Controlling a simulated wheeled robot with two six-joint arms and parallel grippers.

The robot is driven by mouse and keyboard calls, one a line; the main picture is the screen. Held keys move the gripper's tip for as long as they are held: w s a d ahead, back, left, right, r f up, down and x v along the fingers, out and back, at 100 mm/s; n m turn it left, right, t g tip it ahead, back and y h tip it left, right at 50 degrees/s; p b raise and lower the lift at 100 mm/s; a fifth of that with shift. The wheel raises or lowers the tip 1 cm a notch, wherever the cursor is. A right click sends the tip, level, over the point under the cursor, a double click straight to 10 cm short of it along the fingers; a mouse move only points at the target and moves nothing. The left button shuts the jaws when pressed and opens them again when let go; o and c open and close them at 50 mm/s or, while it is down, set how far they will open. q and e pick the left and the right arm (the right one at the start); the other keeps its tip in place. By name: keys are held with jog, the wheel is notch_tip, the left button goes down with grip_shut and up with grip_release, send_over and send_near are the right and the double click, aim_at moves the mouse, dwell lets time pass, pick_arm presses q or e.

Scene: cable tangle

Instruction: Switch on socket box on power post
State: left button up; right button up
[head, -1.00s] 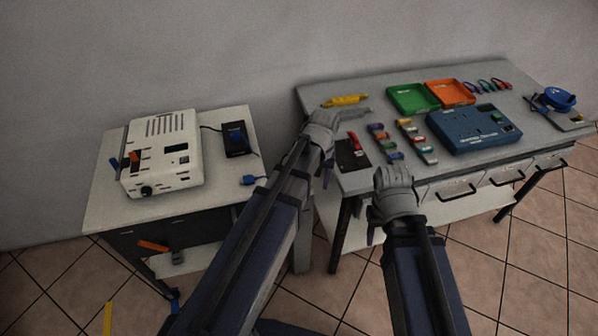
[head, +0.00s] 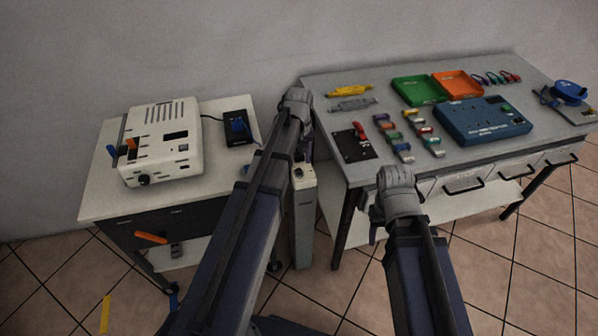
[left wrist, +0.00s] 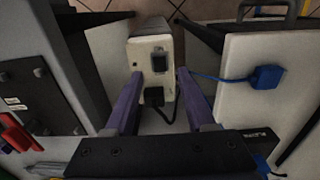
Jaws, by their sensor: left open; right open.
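The power post (head: 303,225) is a pale grey column in the gap between the two tables. Its socket box (left wrist: 148,50) shows in the left wrist view, with a dark switch (left wrist: 162,67) on its face and a black plug (left wrist: 153,97) below the switch. My left gripper (left wrist: 160,76) is open, its purple fingers on either side of the socket box's face in that view; I cannot tell whether they touch it. The switch's position is too small to read. My right gripper (head: 380,212) is open and empty before the right bench's front edge.
The left table (head: 100,190) holds a white device (head: 160,150) and a black box (head: 238,128). The right bench (head: 345,80) carries a black switch panel (head: 353,146), trays and a blue unit (head: 480,120).

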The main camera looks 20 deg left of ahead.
aim_at(299, 171)
pick_arm(q)
notch_tip(299, 171, down, 4)
jog(key=b, duration=0.3)
jog(key=shift+f, duration=0.15)
jog(key=shift+c, duration=0.2)
grip_shut()
